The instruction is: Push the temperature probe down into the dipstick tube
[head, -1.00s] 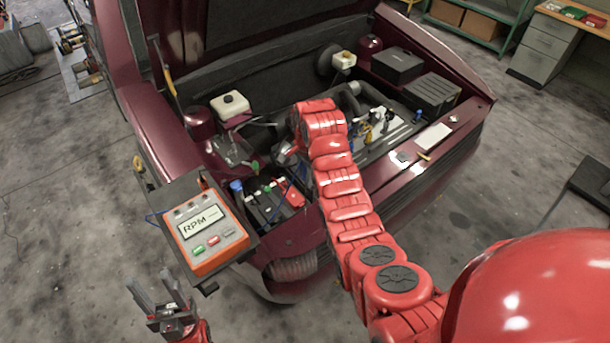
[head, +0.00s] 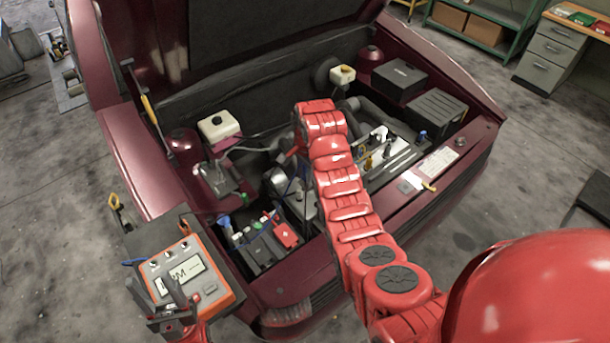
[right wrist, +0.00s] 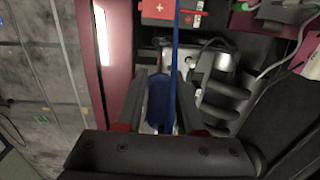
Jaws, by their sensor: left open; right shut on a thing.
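My right arm reaches over the open engine bay in the head view, and its gripper is mostly hidden behind the arm there. In the right wrist view my right gripper (right wrist: 163,88) is shut on a blue piece, which I take for the temperature probe (right wrist: 160,102). A thin blue cable or rod (right wrist: 174,40) runs upward from there in the picture. The probe's tip and the dipstick tube's mouth cannot be made out. My left gripper (head: 165,293) is open and empty, in front of the RPM meter (head: 188,272) in the head view.
The dark red car's front edge (head: 395,210) lies below the bay. A battery with a red cap (head: 287,235), a white reservoir (head: 218,126) and black boxes (head: 400,80) surround the engine. The raised hood (head: 270,40) stands behind.

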